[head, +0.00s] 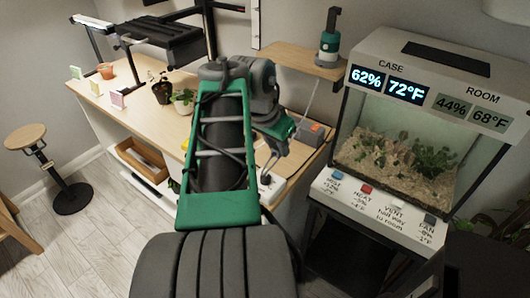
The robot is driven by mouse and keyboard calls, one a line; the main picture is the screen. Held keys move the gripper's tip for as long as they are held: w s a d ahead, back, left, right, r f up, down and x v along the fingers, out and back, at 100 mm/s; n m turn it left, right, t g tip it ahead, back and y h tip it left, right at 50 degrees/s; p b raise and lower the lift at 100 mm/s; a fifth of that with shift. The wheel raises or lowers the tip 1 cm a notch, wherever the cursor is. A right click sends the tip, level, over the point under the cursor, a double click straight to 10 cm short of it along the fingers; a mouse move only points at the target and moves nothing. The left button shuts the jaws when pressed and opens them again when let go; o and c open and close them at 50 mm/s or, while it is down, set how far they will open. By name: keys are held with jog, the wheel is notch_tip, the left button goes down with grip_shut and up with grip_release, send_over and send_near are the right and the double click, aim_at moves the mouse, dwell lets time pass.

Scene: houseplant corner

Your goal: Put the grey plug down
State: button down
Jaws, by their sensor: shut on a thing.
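My gripper (267,168) points down over the right end of the long wooden bench, partly hidden behind my own arm. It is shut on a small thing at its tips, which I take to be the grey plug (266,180). The plug is too small and too dim here to make out its shape. It is close above a white patch on the bench, and I cannot tell whether it touches it.
A grey and orange box (310,132) stands right of my gripper. The glass case (420,150) with labelled buttons stands further right. Potted plants (183,97) and small cards stand along the bench (130,92). A shelf (300,61) holds a green-and-grey device (328,48).

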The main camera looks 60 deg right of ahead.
jog(key=shift+w, duration=0.1)
jog(key=w+d+f, duration=0.4)
jog(key=w+d, duration=0.1)
jog(key=d, duration=0.2)
send_over(269, 156)
jog(key=shift+n, duration=0.3)
notch_tip(269, 156, down, 6)
jog(key=shift+s+f+p, duration=0.1)
jog(key=shift+s+p, duration=0.05)
jog(key=shift+p, duration=0.2)
notch_tip(269, 156, down, 3)
jog(key=shift+r, duration=0.15)
jog(key=shift+f+b, duration=0.35)
jog(key=shift+f, duration=0.15)
jog(key=c, duration=1.2)
grip_release()
